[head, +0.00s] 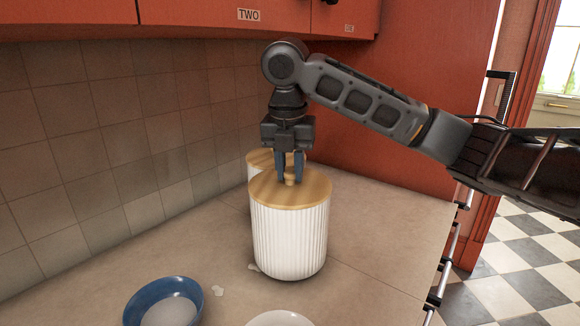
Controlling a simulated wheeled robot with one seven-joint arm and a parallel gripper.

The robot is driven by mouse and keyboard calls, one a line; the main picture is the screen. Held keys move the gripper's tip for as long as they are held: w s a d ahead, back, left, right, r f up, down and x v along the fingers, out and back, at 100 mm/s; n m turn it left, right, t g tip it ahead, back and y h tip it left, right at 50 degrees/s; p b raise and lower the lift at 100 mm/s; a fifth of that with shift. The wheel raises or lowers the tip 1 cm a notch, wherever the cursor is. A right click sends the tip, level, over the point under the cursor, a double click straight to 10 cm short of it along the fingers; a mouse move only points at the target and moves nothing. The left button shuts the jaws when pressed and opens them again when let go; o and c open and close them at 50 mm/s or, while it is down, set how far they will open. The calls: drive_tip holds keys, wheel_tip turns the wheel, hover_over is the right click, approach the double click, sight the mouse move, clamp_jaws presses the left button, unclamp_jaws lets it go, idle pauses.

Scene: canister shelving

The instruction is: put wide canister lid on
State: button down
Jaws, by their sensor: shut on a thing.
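A wide white ribbed canister (290,243) stands upright on the counter. A round wooden lid (262,190) with a small knob (290,178) lies over its top and looks level. From this view I cannot tell whether the lid is fully seated. My gripper (290,180) points straight down above the lid, and its two fingers are shut on the knob. A second white canister with a wooden lid (259,158) stands behind, mostly hidden by the front canister and my gripper.
A blue bowl (135,307) is at the front left, and a white dish (280,319) is cut off at the bottom edge. Red cupboards (200,18) hang above. The counter right of the canister (385,225) is clear.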

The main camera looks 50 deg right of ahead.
idle(0.3)
drive_tip(key=shift+c, duration=1.7)
unclamp_jaws()
drive_tip(key=shift+r, duration=0.1)
drive_tip(key=shift+r+p, duration=1.6)
drive_tip(key=shift+r, duration=1.8)
drive_tip(key=shift+s, duration=0.1)
